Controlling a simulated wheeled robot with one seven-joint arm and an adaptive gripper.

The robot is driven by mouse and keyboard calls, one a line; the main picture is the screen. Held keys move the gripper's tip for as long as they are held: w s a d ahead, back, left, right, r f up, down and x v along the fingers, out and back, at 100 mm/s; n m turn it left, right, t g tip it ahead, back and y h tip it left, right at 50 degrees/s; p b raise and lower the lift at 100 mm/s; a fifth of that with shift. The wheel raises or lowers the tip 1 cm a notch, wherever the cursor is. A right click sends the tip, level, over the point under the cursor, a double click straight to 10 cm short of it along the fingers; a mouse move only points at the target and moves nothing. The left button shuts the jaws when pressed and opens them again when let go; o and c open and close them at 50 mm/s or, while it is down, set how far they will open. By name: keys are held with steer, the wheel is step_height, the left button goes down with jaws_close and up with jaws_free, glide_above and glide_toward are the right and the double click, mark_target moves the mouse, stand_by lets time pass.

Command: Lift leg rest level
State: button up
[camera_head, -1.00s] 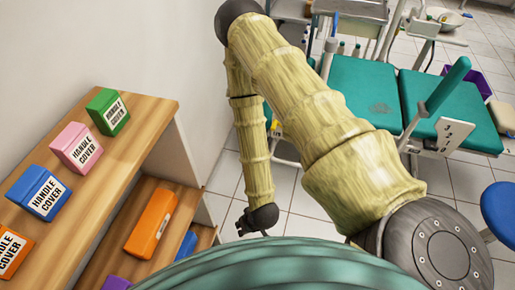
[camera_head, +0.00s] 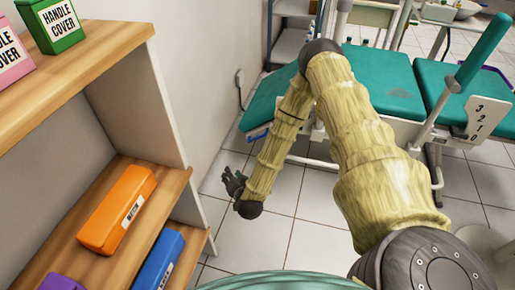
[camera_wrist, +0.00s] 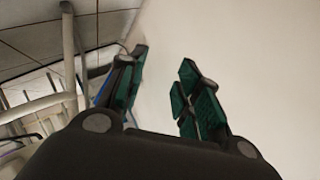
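The green dental chair has a leg rest section (camera_head: 268,98) at its left end, partly hidden behind my arm. The chair's middle seat (camera_head: 385,82) and right section (camera_head: 450,105) lie beyond my arm. A white plate marked with numbers (camera_head: 480,120) is fixed at the chair's right side, beside a green-padded bar (camera_head: 483,48). My gripper (camera_head: 232,182) hangs low over the floor, left of and nearer than the chair, touching nothing. In the wrist view my gripper (camera_wrist: 158,90) has its fingers apart with nothing between them.
A wooden shelf (camera_head: 95,62) stands close on the left with green (camera_head: 52,24), orange (camera_head: 118,208) and blue (camera_head: 160,262) boxes. A white wall (camera_head: 205,70) runs behind it. White tiled floor (camera_head: 310,215) is clear between shelf and chair.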

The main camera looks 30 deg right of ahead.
steer(key=w+d+f+m+t+h+b, duration=0.1)
steer(key=w+d+f+m+h+b, duration=0.25)
steer(key=d+b, duration=0.35)
steer(key=m+t+h+b, duration=0.1)
steer(key=m+h+b, duration=0.2)
steer(key=h+b, duration=0.1)
glide_toward(258, 138)
steer(key=shift+f+b+x, duration=0.15)
steer(key=shift+b+x, duration=0.9)
steer(key=shift+x, duration=1.65)
steer(key=shift+f+b+x, duration=0.15)
steer(key=shift+b+x, duration=0.85)
steer(key=shift+x, duration=1.7)
steer(key=shift+a, duration=0.1)
steer(key=shift+c, duration=0.4)
jaws_close()
